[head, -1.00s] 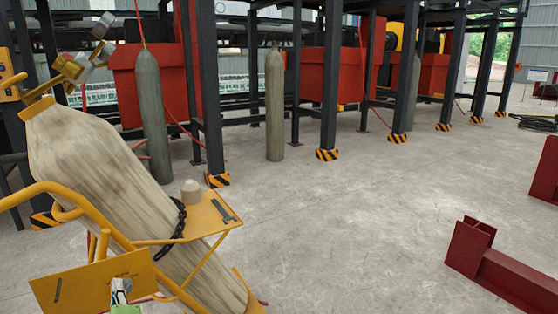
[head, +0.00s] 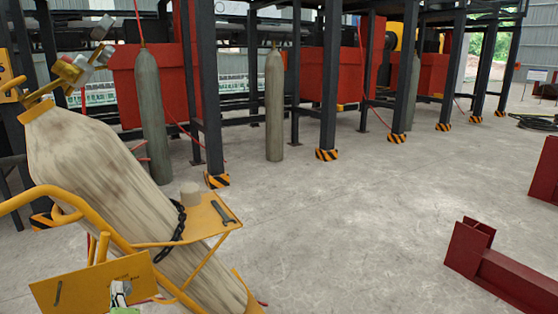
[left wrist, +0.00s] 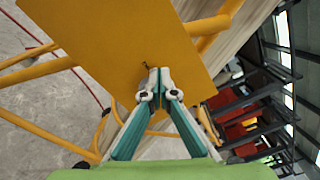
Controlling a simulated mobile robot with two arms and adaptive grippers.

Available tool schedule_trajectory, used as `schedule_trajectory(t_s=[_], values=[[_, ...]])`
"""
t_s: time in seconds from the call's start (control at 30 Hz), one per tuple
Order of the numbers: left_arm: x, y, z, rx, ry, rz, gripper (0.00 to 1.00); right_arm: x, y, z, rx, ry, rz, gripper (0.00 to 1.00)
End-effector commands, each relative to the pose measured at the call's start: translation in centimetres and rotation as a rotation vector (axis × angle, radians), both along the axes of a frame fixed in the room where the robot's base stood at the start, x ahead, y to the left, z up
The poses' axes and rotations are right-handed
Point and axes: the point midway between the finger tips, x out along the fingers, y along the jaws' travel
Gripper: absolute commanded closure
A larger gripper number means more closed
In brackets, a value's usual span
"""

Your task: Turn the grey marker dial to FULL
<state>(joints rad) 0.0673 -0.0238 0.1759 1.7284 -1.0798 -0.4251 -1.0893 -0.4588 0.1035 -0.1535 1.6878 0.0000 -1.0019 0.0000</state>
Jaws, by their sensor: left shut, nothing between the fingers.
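A yellow plate (head: 85,288) hangs on the cylinder cart at the lower left of the head view, with a dark slim mark on its left part and small unreadable lettering at its upper right. My left gripper (head: 121,290) is in front of the plate's right part. In the left wrist view my left gripper (left wrist: 160,75) is shut and empty, its tips at the lower edge region of the yellow plate (left wrist: 120,35). A small dark piece shows just beyond the tips. I cannot make out a grey dial for certain; the fingers may hide it. My right gripper is out of view.
A worn gas cylinder (head: 95,160) leans in the yellow cart, held by a black chain (head: 178,222). A cart shelf (head: 212,217) holds a beige cylindrical piece and a tool. Red steel beams (head: 505,272) lie at right. The concrete floor between is clear.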

Motion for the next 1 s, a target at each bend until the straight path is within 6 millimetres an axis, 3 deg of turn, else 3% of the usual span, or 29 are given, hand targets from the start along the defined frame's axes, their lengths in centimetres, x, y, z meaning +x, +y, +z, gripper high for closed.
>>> schedule_trajectory(t_s=[0.53, 1.0], values=[[-4.8, -2.8, 0.2, 0.002, -0.002, 0.003, 1.00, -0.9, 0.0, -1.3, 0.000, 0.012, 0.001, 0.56], [-4.9, -2.7, 0.0, -0.022, -0.019, 0.004, 1.00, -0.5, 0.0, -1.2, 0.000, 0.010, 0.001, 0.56]])
